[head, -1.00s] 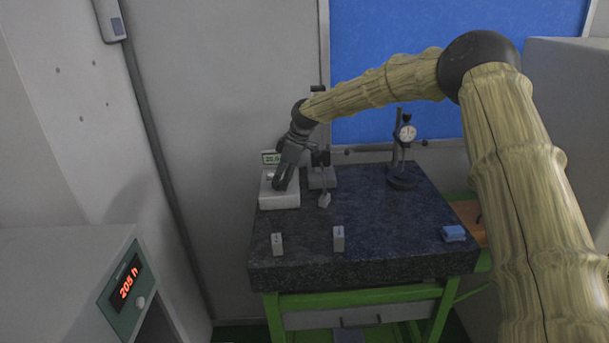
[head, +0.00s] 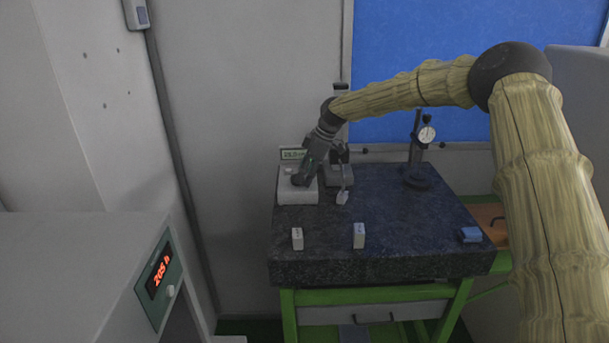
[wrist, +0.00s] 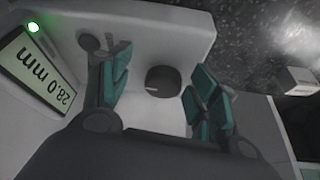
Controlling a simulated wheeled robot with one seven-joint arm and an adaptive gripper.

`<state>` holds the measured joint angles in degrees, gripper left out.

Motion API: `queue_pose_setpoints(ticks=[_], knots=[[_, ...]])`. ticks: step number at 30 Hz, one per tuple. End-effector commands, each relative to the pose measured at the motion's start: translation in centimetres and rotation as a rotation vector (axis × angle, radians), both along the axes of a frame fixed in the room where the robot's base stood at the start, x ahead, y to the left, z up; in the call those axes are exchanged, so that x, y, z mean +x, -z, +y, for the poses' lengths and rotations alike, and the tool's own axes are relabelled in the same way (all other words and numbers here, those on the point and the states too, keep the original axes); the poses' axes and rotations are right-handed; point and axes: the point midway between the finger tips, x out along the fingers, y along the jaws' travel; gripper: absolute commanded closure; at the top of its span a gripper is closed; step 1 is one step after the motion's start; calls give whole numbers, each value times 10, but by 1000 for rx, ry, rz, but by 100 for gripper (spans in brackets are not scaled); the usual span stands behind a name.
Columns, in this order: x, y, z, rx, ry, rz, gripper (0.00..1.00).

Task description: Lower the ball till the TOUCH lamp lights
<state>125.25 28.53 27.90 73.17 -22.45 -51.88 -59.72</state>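My gripper (head: 303,179) is over the white control box (head: 297,197) at the back left of the stone slab. In the wrist view my gripper (wrist: 160,92) is open, with teal pads on either side of a dark round knob (wrist: 163,80) bearing a pale mark; gaps show on both sides. The box's display (wrist: 38,78) reads 28.0 mm. A small green lamp (wrist: 33,28) beside it is lit; I see no readable label on it. A grey stand (head: 340,175) is right of the box, partly behind my gripper. I cannot make out the ball.
The dark stone slab (head: 400,225) rests on a green frame. A small pale block (head: 343,198) sits near the stand. Two more blocks, left (head: 297,239) and right (head: 359,235), stand near the front. A dial gauge stand (head: 418,165) is behind right; a blue block (head: 471,235) is at front right.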

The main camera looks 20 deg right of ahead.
Motion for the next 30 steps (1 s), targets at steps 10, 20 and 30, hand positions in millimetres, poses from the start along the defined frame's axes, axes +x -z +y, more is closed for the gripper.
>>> queue_pose_setpoints(ticks=[10,20,30], knots=[[-8,-55,0,-17,-2,-4,39],[-16,-95,-41,2,2,0,39],[-18,-105,-45,3,0,1,39]])
